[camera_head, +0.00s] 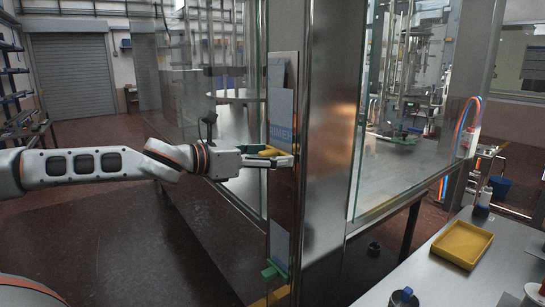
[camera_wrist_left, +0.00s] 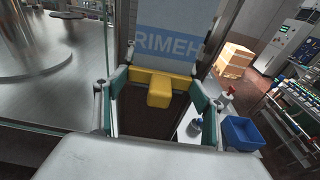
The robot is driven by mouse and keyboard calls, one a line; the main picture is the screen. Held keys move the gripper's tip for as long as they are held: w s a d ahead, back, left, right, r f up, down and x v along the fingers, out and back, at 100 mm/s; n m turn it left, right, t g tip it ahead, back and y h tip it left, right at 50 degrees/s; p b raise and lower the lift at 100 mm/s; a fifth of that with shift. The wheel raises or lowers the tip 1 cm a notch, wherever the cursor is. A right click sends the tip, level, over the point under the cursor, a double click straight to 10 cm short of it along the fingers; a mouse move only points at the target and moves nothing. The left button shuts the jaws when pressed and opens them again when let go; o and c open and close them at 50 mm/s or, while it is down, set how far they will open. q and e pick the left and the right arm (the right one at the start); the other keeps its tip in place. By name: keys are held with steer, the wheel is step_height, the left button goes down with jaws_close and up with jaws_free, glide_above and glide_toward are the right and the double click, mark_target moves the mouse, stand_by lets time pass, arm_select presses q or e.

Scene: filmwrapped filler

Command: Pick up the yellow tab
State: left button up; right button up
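The yellow tab (camera_wrist_left: 159,88) is a short bar with a block protruding from its middle, at the lower edge of a panel marked "RIMEH" (camera_wrist_left: 168,38) in the left wrist view. In the head view the yellow tab (camera_head: 270,152) is partly hidden by my left gripper (camera_head: 284,155). In the left wrist view the green-padded fingers of my left gripper (camera_wrist_left: 160,103) stand apart, one on each side of the tab. I see no finger closed on it. My right gripper is out of view.
A broad steel post (camera_head: 332,120) stands just right of my left gripper, with glass panels beside it. A green piece (camera_head: 271,270) sits low by the panel. A yellow tray (camera_head: 463,243) lies on the right-hand table. The left wrist view shows a blue bin (camera_wrist_left: 243,134).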

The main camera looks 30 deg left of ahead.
mark_target(281, 126)
arm_select(q)
steer(key=shift+r, duration=0.1)
stand_by(0.3)
steer(key=shift+s+a+r+p, duration=0.1)
steer(key=shift+s+r+p, duration=0.05)
steer(key=shift+r+p, duration=0.35)
step_height(281, 126, up, 6)
steer(key=shift+f+p, duration=0.15)
steer(key=shift+p, duration=0.45)
steer(key=shift+s+r, duration=0.15)
steer(key=shift+r, duration=0.05)
steer(key=f+b+v, duration=0.3)
steer(key=b+v, duration=0.1)
steer(key=v, duration=1.5)
steer(key=s+a+r+p, duration=0.2)
steer(key=s+r+p, duration=0.1)
steer(key=s+r, duration=0.2)
steer(key=shift+s+r, duration=0.25)
steer(key=shift+r, duration=0.7)
